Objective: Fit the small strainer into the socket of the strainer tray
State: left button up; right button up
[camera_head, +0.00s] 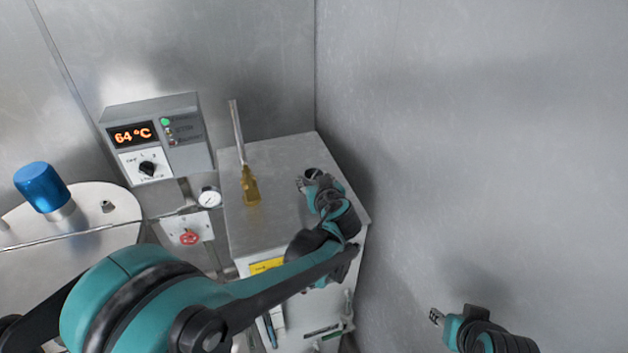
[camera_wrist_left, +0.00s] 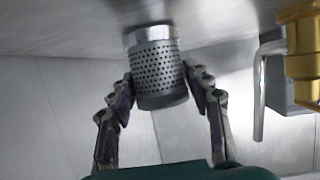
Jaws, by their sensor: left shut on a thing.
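The small strainer (camera_wrist_left: 158,70) is a perforated metal cylinder with a plain bright band at one end, in the middle of the left wrist view. My left gripper (camera_wrist_left: 161,82) has a finger on each side of it and is shut on it. In the head view, my left gripper (camera_head: 311,180) is over the right part of a grey cabinet top, with a dark round shape between its fingers. The strainer's bright band is close to a grey metal surface; I cannot tell whether they touch. I cannot make out the strainer tray or its socket. My right gripper (camera_head: 437,317) is at the lower right, apart from the cabinet.
A yellow-brass piece with a metal rod (camera_head: 250,188) stands left of my left gripper on the cabinet top (camera_head: 282,156). A control box reading 64 °C (camera_head: 155,137), a gauge (camera_head: 209,197) and a red valve knob (camera_head: 189,237) are farther left. A metal wall (camera_head: 470,130) bounds the right.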

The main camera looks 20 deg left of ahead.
pick_arm(q)
jog(key=shift+f, duration=0.1)
jog(key=o, duration=1.2)
